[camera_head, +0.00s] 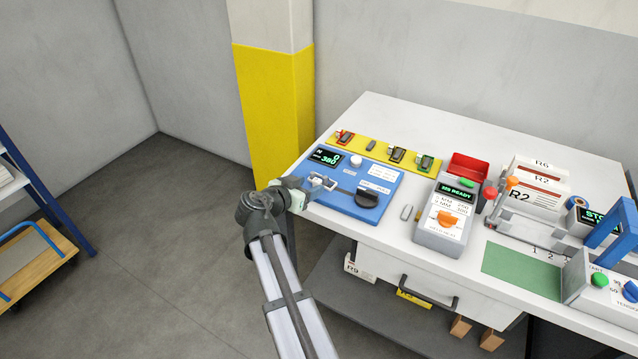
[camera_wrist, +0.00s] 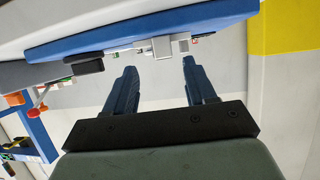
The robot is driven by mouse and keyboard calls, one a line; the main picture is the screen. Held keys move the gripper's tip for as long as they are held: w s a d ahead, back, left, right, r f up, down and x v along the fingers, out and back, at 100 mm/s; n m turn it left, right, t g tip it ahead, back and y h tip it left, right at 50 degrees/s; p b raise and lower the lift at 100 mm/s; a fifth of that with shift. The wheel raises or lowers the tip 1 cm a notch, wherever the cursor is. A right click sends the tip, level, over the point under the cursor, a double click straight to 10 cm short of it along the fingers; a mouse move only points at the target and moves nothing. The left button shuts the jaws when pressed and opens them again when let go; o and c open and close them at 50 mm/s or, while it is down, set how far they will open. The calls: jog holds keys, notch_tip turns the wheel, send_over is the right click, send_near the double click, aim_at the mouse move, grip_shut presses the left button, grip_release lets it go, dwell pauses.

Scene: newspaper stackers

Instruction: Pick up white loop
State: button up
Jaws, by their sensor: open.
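A blue board (camera_head: 352,210) lies on the white bench near its left corner. A small whitish fitting, likely the white loop (camera_head: 325,182), is at the board's left part, joined to a dark bar. In the wrist view the whitish fitting (camera_wrist: 163,46) sticks out at the blue board's edge. Its loop shape is not clear. My gripper (camera_head: 304,189) is at the board's left edge, close beside the fitting. In the wrist view my gripper (camera_wrist: 159,66) is open and empty, with the fitting just beyond and between the fingertips.
A display (camera_head: 325,157), a white knob (camera_head: 357,161) and a black rounded part (camera_head: 367,199) sit on the board. A yellow strip (camera_head: 385,152) with small parts lies behind. A grey device (camera_head: 443,220) stands to the right. A yellow-painted pillar (camera_head: 272,110) rises behind my gripper.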

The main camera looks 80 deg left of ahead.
aim_at(316, 181)
jog(key=x, duration=0.4)
jog(key=shift+s+a, duration=0.1)
jog(key=shift+a, duration=0.1)
jog(key=shift+c, duration=0.3)
grip_shut()
